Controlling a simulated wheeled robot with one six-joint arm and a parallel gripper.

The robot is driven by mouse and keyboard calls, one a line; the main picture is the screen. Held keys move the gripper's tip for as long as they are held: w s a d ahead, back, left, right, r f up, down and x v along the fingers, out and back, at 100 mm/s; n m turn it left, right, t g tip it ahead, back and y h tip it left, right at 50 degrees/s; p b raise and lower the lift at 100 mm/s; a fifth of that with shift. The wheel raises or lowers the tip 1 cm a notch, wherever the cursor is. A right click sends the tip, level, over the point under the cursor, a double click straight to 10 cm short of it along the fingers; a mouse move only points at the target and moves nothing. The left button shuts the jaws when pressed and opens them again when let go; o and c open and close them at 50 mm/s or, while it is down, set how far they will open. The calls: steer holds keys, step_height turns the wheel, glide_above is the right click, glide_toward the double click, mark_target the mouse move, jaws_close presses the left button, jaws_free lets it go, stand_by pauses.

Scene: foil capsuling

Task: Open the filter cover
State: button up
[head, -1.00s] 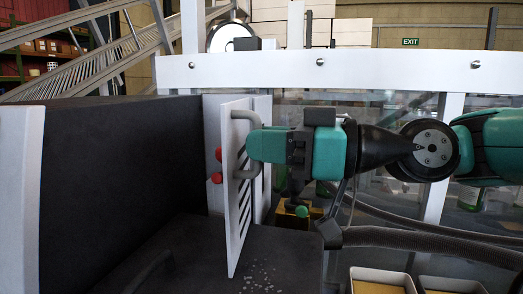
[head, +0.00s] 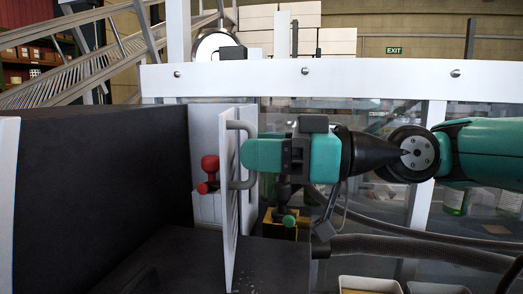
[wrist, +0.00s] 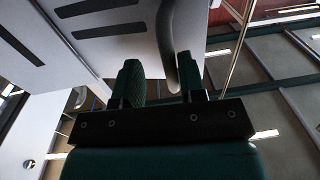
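The filter cover (head: 228,200) is a white slotted panel, standing upright and swung out, seen nearly edge-on in the head view. Its grey bar handle (head: 247,184) faces my gripper (head: 250,155), which comes from the right at the handle. In the wrist view, the slotted cover (wrist: 100,30) fills the upper left. The handle (wrist: 171,45) runs down between the two green fingers of my gripper (wrist: 158,75), close to the right finger. A gap shows between the handle and the left finger, so the fingers are apart. Whether the right finger touches the handle cannot be told.
Red knobs (head: 209,173) are behind the cover, on its left. A dark housing (head: 90,180) fills the left. A white rail (head: 350,78) crosses behind my arm. Pale bins (head: 370,286) stand at the bottom right, below a dark hose (head: 420,247).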

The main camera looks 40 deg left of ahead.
steer(key=shift+s, duration=0.1)
steer(key=shift+r, duration=0.25)
step_height(320, 180, up, 20)
steer(key=p, duration=0.6)
steer(key=shift+f, duration=0.25)
